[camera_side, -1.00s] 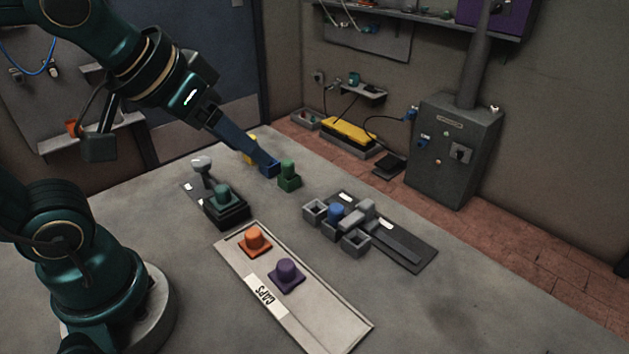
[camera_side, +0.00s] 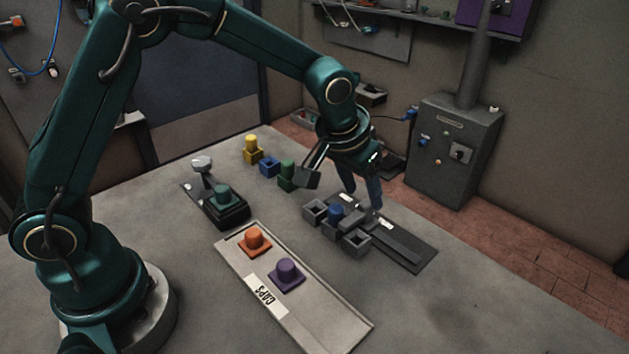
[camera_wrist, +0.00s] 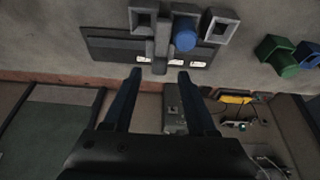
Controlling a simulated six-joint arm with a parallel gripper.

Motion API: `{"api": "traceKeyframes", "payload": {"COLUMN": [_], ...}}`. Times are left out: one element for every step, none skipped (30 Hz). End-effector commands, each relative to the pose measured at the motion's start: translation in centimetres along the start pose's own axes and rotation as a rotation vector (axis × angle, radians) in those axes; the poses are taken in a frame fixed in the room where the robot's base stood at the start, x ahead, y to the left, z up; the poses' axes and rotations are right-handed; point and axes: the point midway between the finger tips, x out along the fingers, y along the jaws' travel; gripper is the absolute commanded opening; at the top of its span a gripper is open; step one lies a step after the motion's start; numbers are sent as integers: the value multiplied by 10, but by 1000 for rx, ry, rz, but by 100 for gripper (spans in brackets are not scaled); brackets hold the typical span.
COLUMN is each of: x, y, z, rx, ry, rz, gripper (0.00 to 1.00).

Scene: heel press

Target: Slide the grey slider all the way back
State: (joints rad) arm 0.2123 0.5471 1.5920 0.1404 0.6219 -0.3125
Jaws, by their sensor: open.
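The grey slider (camera_side: 352,219) lies on a dark plate (camera_side: 415,250) beside grey square sockets. In the wrist view the slider (camera_wrist: 161,45) shows as a grey bar across the plate. My gripper (camera_side: 363,198) points down above the plate, by the slider. In the wrist view my gripper (camera_wrist: 159,73) is open and empty, its fingers to either side of the slider's line. Whether they touch the plate, I cannot tell.
Green (camera_side: 287,176), blue (camera_side: 269,167) and yellow (camera_side: 252,151) pieces stand behind. A dark press fixture (camera_side: 225,210) holds a green cap at left. The caps tray (camera_side: 320,318) bears an orange cap (camera_side: 254,239) and a purple cap (camera_side: 286,272). The front right table is clear.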

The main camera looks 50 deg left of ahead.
Motion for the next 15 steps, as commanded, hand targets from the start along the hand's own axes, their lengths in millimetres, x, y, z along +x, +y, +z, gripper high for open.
{"api": "traceKeyframes", "payload": {"x": [5, 8, 12, 16, 20, 25, 28, 32, 36, 38, 41, 44, 45, 46, 48], "y": [1, 1, 1, 1, 1, 1, 1, 1, 1, 1, 1, 1, 1, 1, 1], "z": [1, 1, 1, 1, 1, 2, 1, 1, 2, 1, 1, 1, 1, 1, 1], "rx": [3, 3, 3, 2, 2, 2, 1, 1, 1, 1, 1, 1, 1, 1, 1], "ry": [-4, -5, -4, -4, -5, -5, -4, -4, -5, -4, -3, -3, -2, -2, -2], "rz": [0, 0, 0, 0, 0, 0, 1, 1, 0, 1, 1, 1, 1, 1, 1], "gripper": [57, 57, 57, 57, 57, 57, 57, 57, 57, 57, 57, 57, 57, 57, 57]}}
